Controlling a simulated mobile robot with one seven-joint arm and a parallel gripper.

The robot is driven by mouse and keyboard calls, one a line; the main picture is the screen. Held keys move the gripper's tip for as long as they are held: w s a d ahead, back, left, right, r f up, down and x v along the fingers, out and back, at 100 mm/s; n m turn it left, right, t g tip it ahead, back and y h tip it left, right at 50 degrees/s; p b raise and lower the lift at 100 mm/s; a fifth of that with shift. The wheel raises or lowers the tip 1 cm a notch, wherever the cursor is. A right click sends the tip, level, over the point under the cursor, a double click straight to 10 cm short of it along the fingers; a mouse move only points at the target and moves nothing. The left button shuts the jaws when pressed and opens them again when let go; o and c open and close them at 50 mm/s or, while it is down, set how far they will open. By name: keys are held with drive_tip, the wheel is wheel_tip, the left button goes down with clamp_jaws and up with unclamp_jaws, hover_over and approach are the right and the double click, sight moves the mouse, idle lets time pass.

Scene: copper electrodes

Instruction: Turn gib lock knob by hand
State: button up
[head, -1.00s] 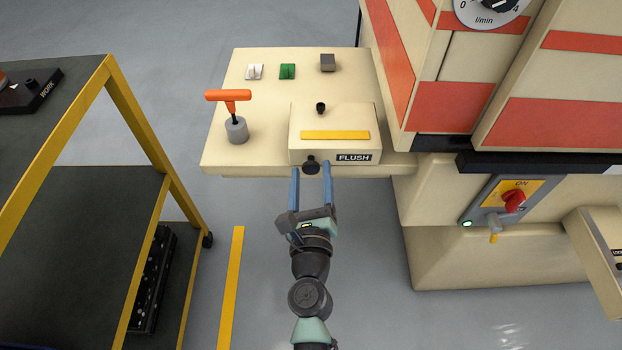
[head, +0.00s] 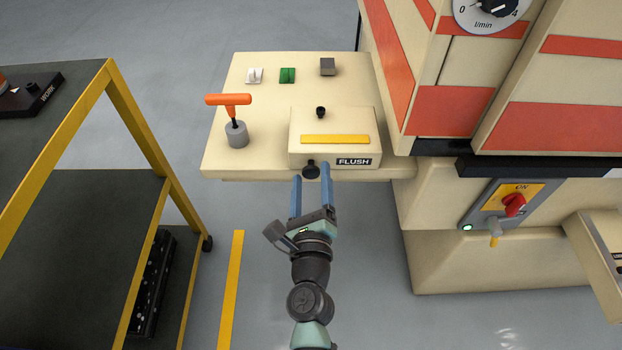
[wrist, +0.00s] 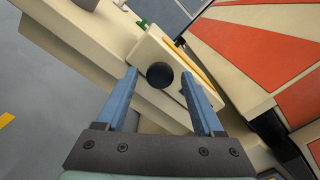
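The knob is a round black ball (head: 311,170) on the front face of a cream block at the table's front edge. In the wrist view the black knob (wrist: 159,75) lies between the tips of my two blue fingers. My gripper (head: 311,176) is open, one finger to the left and one to the right of the knob, with a gap on each side. The fingers look tilted relative to the block's edges in the wrist view. I cannot tell how deep the knob sits between the fingertips.
The cream block (head: 296,143) carries a yellow strip, a FLUSH label and a small black knob (head: 320,112). An orange T-handle (head: 228,100) stands to its left. A machine with red panels (head: 455,106) is at right; a yellow-framed cart (head: 150,150) at left.

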drive_tip(key=s, duration=0.6)
drive_tip(key=shift+b, duration=0.4)
drive_tip(key=shift+s, duration=0.15)
drive_tip(key=s+b, duration=0.5)
drive_tip(key=s, duration=0.7)
drive_tip(key=shift+s, duration=0.35)
